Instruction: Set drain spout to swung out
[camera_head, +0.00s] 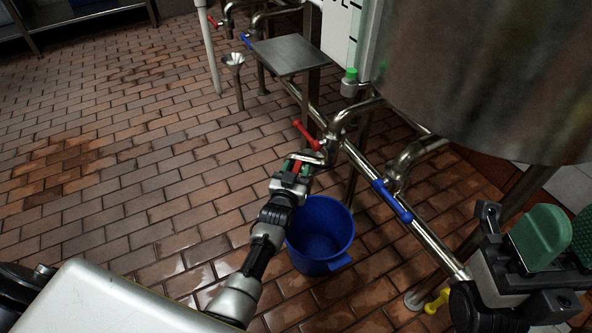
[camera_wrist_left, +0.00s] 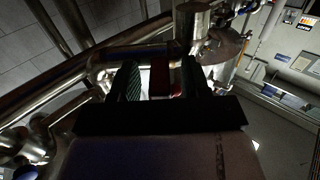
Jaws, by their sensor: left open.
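The drain spout (camera_head: 318,157) appears as a short bent metal pipe below the valve pipe, above the blue bucket (camera_head: 320,230). My left gripper (camera_head: 297,166) is at its end, with green-padded fingers apart. A red piece (camera_wrist_left: 160,76) lies between the fingers in the left wrist view (camera_wrist_left: 161,82); it seems to belong to the spout, and I cannot tell if either finger touches it. The gripper partly hides the spout's end. My right gripper (camera_head: 563,238) is at the lower right, its green pads apart and nothing visible between them.
A red valve handle (camera_head: 306,135) sits just above the spout. A blue handle (camera_head: 392,200) lies along the steel pipe at right. A large steel tank (camera_head: 480,80) overhangs the right side. A metal shelf plate (camera_head: 290,54) stands behind. The tiled floor at left is clear.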

